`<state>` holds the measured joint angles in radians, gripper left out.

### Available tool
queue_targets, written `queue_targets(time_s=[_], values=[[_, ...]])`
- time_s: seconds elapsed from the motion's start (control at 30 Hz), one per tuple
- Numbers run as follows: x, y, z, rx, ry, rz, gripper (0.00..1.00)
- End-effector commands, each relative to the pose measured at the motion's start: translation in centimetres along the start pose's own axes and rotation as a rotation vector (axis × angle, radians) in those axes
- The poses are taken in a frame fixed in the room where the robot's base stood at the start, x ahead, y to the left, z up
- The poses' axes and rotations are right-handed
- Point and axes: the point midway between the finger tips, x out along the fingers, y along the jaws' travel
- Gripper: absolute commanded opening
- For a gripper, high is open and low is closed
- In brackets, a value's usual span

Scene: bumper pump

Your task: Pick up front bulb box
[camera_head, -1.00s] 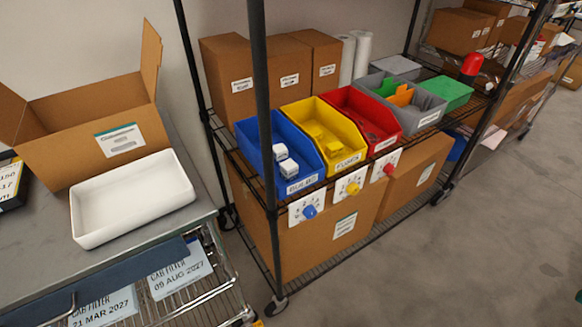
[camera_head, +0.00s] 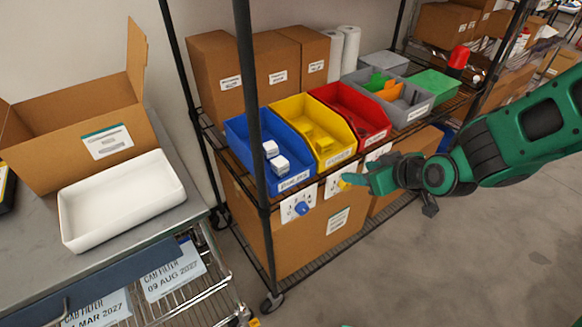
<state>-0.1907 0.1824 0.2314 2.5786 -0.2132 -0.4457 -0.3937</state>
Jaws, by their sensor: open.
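The blue bin (camera_head: 236,140) labelled BULBS sits on the wire shelf and holds two small white boxes. The front bulb box (camera_head: 281,167) lies nearer the label end of the bin. The other bulb box (camera_head: 270,149) lies just behind it. My gripper (camera_head: 367,181) is open at the end of my green arm. It appears in front of the yellow and red bins, to the right of the blue bin and apart from the boxes. Its fingers are small and hard to make out in this view.
A dark shelf post (camera_head: 252,110) stands in front of the blue bin's left part. The yellow bin (camera_head: 285,111) and red bin (camera_head: 333,100) stand to its right. A white tray (camera_head: 80,235) and an open carton (camera_head: 60,148) rest on the bench at left.

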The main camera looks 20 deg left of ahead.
Motion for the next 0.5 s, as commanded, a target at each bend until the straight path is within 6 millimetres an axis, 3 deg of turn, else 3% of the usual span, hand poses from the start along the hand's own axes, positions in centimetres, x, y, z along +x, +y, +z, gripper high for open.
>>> queue_targets(time_s=[0.03,0.1,0.2,0.3,0.5], values=[[1.4,-3.0,-0.8,-0.022,0.052,-0.049,0.52],[2.5,-6.3,-2.3,-0.043,0.132,-0.096,0.52],[3.4,-9.9,-3.8,-0.053,0.224,-0.142,0.52],[3.7,-12.1,-4.7,-0.052,0.284,-0.168,0.52],[4.8,-13.7,-5.8,-0.049,0.327,-0.182,0.52]])
